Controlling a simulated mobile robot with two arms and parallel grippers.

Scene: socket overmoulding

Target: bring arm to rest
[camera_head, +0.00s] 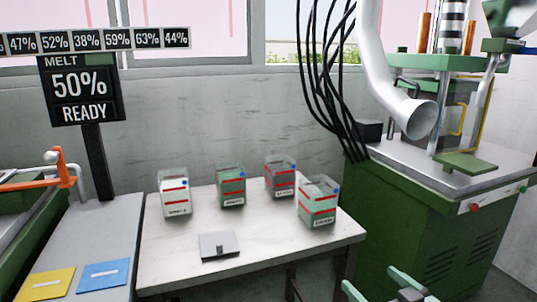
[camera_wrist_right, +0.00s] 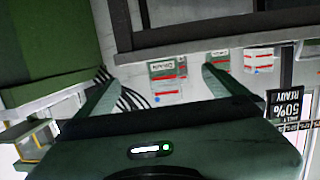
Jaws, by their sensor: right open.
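My right gripper (camera_head: 380,284) shows at the bottom right edge of the head view, in front of the green machine and right of the white table. Its two green fingers are spread apart with nothing between them; the right wrist view also shows the open fingers (camera_wrist_right: 159,78). Part of the gripper is cut off by the frame's edge. My left gripper is in neither view.
Several clear boxes with red-striped labels, one of them at the right (camera_head: 318,203), stand on the white table (camera_head: 165,262) beside a grey plate (camera_head: 219,246). The green machine (camera_head: 410,235) stands right. A sign post (camera_head: 97,160) rises left. Black cables (camera_head: 325,75) hang behind.

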